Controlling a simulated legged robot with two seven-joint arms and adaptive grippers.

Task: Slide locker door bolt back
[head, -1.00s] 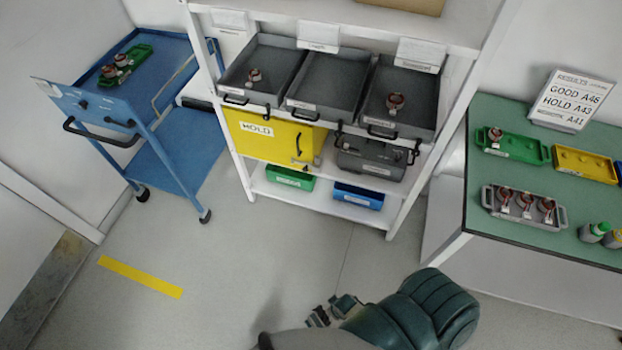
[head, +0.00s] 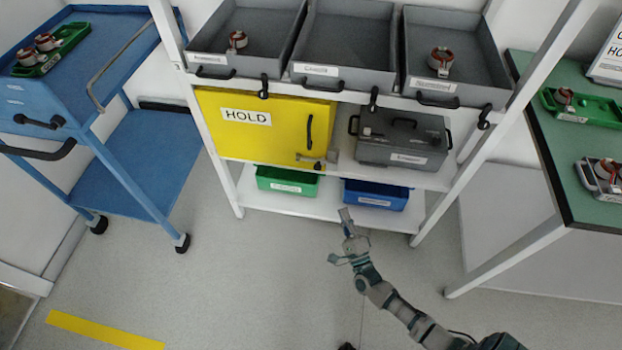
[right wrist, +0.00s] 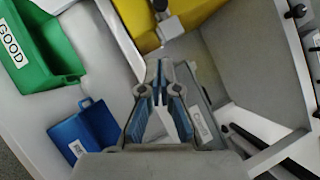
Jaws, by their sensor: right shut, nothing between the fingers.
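The yellow locker (head: 225,140), labelled HOLD, sits on the middle shelf of the white rack with its door shut. A black upright handle (head: 309,130) is on its right side. The small grey metal bolt (head: 320,162) is at the door's lower right corner. My right gripper (head: 345,214) is shut and empty, below the bolt and in front of the lower shelf, apart from the locker. In the right wrist view the closed fingertips (right wrist: 162,68) point toward the bolt (right wrist: 168,22) and the yellow locker edge (right wrist: 195,12). My left gripper is not in view.
A grey case (head: 400,140) stands right of the locker. Green (head: 287,182) and blue (head: 376,195) bins sit on the lower shelf. Grey trays (head: 345,45) are above. A blue cart (head: 105,145) stands left, a green-topped table (head: 560,150) right. The floor before the rack is clear.

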